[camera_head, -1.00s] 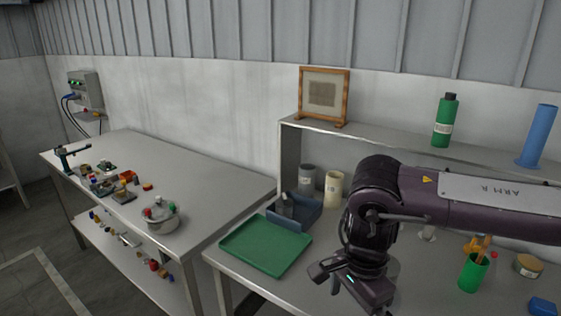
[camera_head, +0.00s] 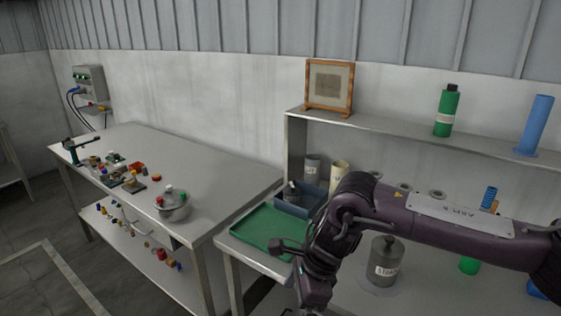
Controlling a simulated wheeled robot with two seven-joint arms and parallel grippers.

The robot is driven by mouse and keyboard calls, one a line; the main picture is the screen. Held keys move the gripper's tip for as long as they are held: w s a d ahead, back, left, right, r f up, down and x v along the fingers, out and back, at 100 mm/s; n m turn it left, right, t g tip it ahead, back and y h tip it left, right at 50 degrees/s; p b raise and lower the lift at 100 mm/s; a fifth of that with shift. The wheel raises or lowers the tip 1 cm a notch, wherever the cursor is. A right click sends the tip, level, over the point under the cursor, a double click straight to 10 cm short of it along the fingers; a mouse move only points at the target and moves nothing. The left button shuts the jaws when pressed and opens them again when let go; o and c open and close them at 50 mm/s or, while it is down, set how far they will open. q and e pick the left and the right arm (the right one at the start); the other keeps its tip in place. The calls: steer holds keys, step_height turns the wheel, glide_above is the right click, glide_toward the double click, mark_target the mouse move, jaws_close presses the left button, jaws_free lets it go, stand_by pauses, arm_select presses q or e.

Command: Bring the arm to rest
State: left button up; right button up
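My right arm reaches in from the right edge, dark purple with a light label plate, over the right-hand bench. My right gripper (camera_head: 292,275) hangs at the arm's left end, in front of the green tray (camera_head: 262,234) and the bench's front edge. It covers part of the tray. Its lower part runs toward the bottom edge of the picture, so I cannot tell whether its fingers are apart. I see nothing held in it. My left gripper is not in view.
A labelled grey vessel (camera_head: 383,262) stands just below the arm. A blue bin (camera_head: 296,207) and a cream cylinder (camera_head: 339,174) stand behind the tray. A shelf (camera_head: 400,128) carries a frame, green bottle and blue cylinder. The left table (camera_head: 215,170) holds small parts and a pot.

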steer(key=w+a+f+m+t+y, duration=0.2)
steer(key=w+a+f+m+y, duration=0.5)
steer(key=a+f+m, duration=0.5)
steer(key=d+f+m+t+h, duration=0.1)
steer(key=d+f+m+t, duration=0.1)
steer(key=d+f+m, duration=0.4)
steer(key=s+d+f+m+t+h+b, duration=0.1)
steer(key=d+f+m, duration=0.1)
steer(key=f+m, duration=0.7)
steer(key=d+f+m+t+h, duration=0.1)
steer(key=d+f+m+t, duration=0.1)
steer(key=d+f+m, duration=0.4)
steer(key=s+d+f+m+g+h, duration=0.1)
steer(key=s+d+f+m+h, duration=0.1)
steer(key=s+d+f+m, duration=0.45)
steer(key=s+d+f+m+g+h, duration=0.1)
steer(key=s+d+f+m+h, duration=0.15)
steer(key=s+f, duration=0.8)
steer(key=s+d+f+m+g+h, duration=0.15)
steer(key=s+d+f+m, duration=0.35)
steer(key=s, duration=0.5)
steer(key=s+d+f+m+g+h, duration=0.1)
steer(key=s+d+f+m, duration=0.1)
steer(key=s, duration=0.7)
steer(key=s+d+f+m+g+h, duration=0.1)
steer(key=s+d+f+m, duration=0.1)
steer(key=s, duration=0.6)
steer(key=shift+s+f+m, duration=0.4)
steer(key=shift+f+m, duration=0.15)
steer(key=shift+m, duration=0.15)
